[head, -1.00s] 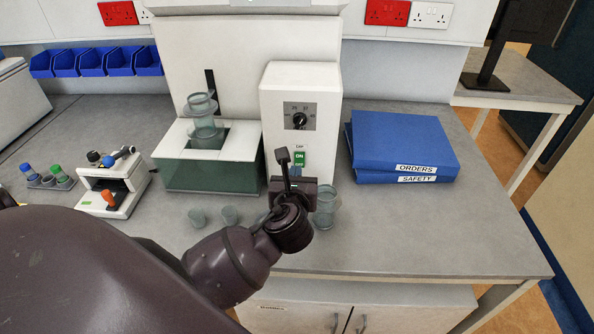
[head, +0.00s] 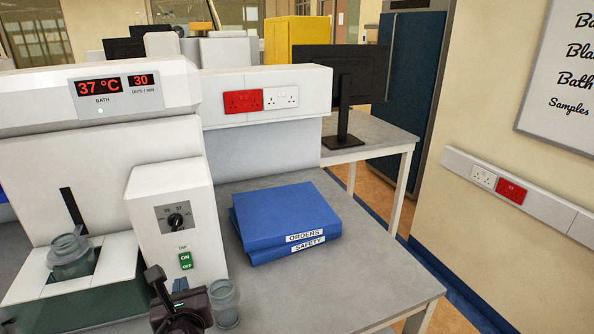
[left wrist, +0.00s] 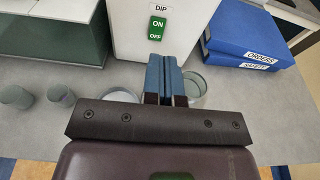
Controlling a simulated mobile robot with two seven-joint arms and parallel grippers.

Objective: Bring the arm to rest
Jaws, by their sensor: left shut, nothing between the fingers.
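My left gripper (head: 166,287) shows at the bottom of the head view, in front of the white bath machine (head: 170,225). In the left wrist view its two blue fingers (left wrist: 165,78) are together with nothing between them. They point toward the machine's front, below the green ON/OFF switch (left wrist: 157,27). A clear glass beaker (head: 224,303) stands on the bench just right of the gripper; in the left wrist view the fingers partly hide it (left wrist: 194,88). My right gripper is in neither view.
Two blue binders (head: 287,220), ORDERS and SAFETY, lie stacked on the grey bench (head: 375,265). A glass vessel (head: 70,256) sits in the bath opening. Small cups (left wrist: 61,95) stand left of the fingers. The bench right of the binders is clear.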

